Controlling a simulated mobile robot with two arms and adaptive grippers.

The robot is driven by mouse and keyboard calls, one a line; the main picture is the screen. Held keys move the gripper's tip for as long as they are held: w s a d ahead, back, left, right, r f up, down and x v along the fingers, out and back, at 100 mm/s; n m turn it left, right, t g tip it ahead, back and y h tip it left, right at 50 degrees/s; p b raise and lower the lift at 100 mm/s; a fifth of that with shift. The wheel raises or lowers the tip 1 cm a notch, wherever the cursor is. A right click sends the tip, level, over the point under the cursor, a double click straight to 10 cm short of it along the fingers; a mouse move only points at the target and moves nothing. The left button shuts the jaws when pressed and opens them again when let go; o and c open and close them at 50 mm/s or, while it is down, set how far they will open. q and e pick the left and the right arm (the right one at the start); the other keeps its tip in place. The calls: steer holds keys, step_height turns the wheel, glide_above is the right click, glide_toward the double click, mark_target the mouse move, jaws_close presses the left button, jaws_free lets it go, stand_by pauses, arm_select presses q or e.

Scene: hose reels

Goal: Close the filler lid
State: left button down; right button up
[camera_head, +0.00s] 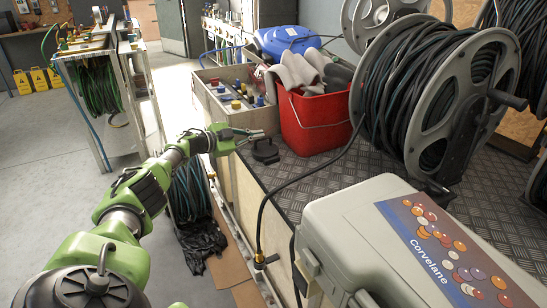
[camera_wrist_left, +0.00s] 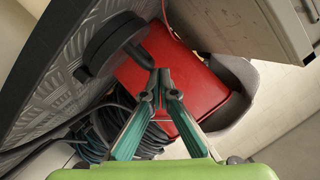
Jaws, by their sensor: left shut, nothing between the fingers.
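The filler (camera_head: 265,152) is a small black round fitting on the checkered metal deck (camera_head: 285,172), in front of the red bucket. The left wrist view shows it closer, as a dark round piece (camera_wrist_left: 112,36) with a smaller dark part beside it. I cannot tell for sure which part is the lid or how far it is tilted. My left gripper (camera_head: 258,134) is just above and beside the filler. Its teal fingers (camera_wrist_left: 158,78) are shut and empty, their tips close to the dark parts; contact is unclear. My right gripper is not in view.
A red bucket (camera_head: 314,125) with gloves stands behind the filler. A tray of bottles (camera_head: 226,100) is at the left. A black hose (camera_head: 300,178) curves across the deck from a large reel (camera_head: 430,95). A grey case (camera_head: 345,215) sits in front.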

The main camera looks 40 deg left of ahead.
arm_select(q)
steer(key=shift+a+f, duration=0.1)
steer(key=shift+f, duration=0.05)
steer(key=shift+v, duration=0.85)
steer(key=v, duration=1)
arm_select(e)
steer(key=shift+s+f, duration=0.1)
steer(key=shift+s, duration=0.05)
arm_select(q)
steer(key=shift+s, duration=0.15)
